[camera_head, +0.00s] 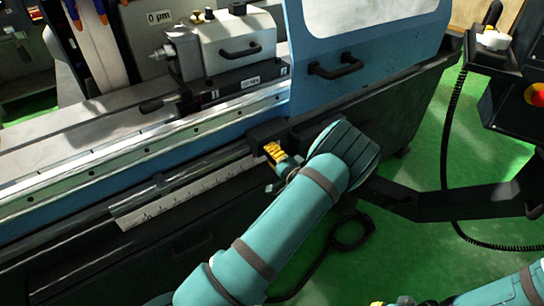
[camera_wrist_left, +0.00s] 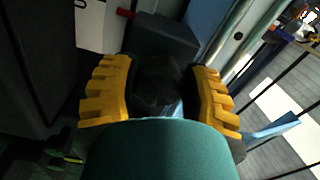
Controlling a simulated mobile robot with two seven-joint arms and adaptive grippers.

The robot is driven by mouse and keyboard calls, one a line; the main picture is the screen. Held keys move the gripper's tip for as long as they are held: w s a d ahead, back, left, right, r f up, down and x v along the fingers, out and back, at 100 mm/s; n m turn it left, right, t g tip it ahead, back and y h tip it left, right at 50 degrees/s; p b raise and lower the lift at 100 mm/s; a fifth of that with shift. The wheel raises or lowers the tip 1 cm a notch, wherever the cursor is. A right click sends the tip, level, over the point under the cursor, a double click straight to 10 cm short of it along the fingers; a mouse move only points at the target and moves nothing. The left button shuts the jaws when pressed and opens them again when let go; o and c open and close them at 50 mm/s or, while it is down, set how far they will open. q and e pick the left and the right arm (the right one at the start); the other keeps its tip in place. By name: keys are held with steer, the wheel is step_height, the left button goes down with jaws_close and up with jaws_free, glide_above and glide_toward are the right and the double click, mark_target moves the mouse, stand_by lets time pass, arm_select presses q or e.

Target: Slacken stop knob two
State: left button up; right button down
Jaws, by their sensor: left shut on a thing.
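Stop knob two is the dark, faceted round knob (camera_wrist_left: 158,82) in the left wrist view, between two yellow finger pads. My left gripper (camera_head: 275,152) is at the front of the grinder, beside a dark block (camera_head: 268,131) at the right end of the front rail. In the left wrist view the gripper (camera_wrist_left: 160,90) is shut on the knob, with a pad on each side. In the head view the knob is hidden by the fingers and cannot be told apart. Of my right gripper, only a small yellow and teal part (camera_head: 398,302) shows at the bottom edge.
A ruler scale (camera_head: 185,197) lies along the grinder front, left of the gripper. The blue door (camera_head: 365,45) with a black handle (camera_head: 338,68) stands above. A control panel (camera_head: 512,95) on a dark arm and a coiled cable (camera_head: 446,150) are at right. Green floor (camera_head: 420,160) is open between.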

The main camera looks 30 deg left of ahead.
stand_by(0.4)
arm_select(q)
steer(key=o, duration=1.2)
steer(key=v, duration=1.2)
steer(key=shift+s+f, duration=0.1)
